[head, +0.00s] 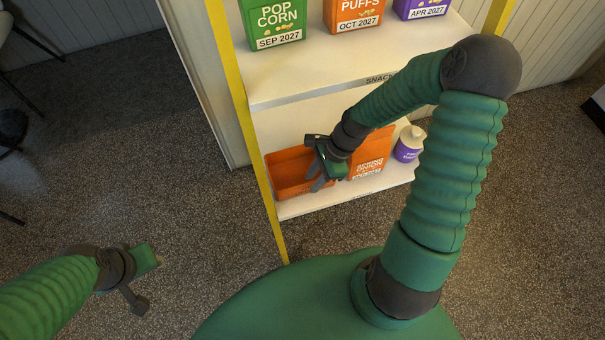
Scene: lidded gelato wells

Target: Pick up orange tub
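An orange open-topped tub (286,182) sits on the left part of the low white shelf, behind the yellow post. My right gripper (316,178) reaches down at the tub's right side. Its dark fingers look parted and overlap the tub's right end in the picture; I cannot tell whether they touch it. Nothing shows held between them. My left gripper (148,284) hangs over the bare floor at the lower left, away from the shelf.
An orange spring onion packet (369,156) stands just right of my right gripper, with a white-lidded purple-labelled jar (409,144) beyond it. The upper shelf (330,62) holds green, orange and purple packs. A yellow post (240,100) runs along the unit's left edge.

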